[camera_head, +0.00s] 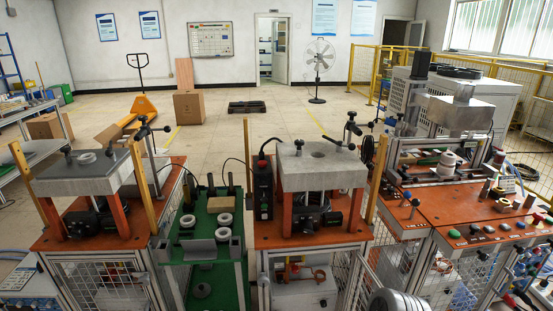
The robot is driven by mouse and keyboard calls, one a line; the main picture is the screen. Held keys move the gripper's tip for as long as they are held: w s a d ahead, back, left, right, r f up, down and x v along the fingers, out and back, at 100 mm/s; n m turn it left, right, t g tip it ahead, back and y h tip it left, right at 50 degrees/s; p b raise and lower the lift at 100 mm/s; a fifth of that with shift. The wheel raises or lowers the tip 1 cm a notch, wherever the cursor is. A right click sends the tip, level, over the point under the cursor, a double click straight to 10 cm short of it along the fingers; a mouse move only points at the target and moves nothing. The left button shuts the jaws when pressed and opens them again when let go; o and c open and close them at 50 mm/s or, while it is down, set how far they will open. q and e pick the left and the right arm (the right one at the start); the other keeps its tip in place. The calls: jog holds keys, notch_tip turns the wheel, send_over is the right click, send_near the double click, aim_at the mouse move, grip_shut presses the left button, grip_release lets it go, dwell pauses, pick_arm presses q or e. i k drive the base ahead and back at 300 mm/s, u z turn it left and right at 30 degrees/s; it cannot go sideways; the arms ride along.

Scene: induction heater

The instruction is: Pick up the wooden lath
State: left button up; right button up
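Several thin upright wood-coloured laths stand by the workstations. One lath (29,187) is at the left edge of the left station and another (141,185) is at its right side. A third lath (247,158) rises at the left of the middle station, and a fourth (376,180) at its right. Their lower ends are partly hidden, and I cannot tell how they are fixed. Neither of my grippers is in view, and no lath is seen held.
Orange-topped stations carry grey blocks (322,168) on posts. A green stand (203,252) with white rings is between them. A control panel (480,232) is at right. Cardboard boxes (188,108), a pallet jack (140,103) and a fan (318,60) are farther back. The floor behind is mostly clear.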

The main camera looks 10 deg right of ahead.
aim_at(247, 149)
jog(key=u, duration=0.3)
jog(key=i, duration=0.9)
jog(key=u, duration=0.55)
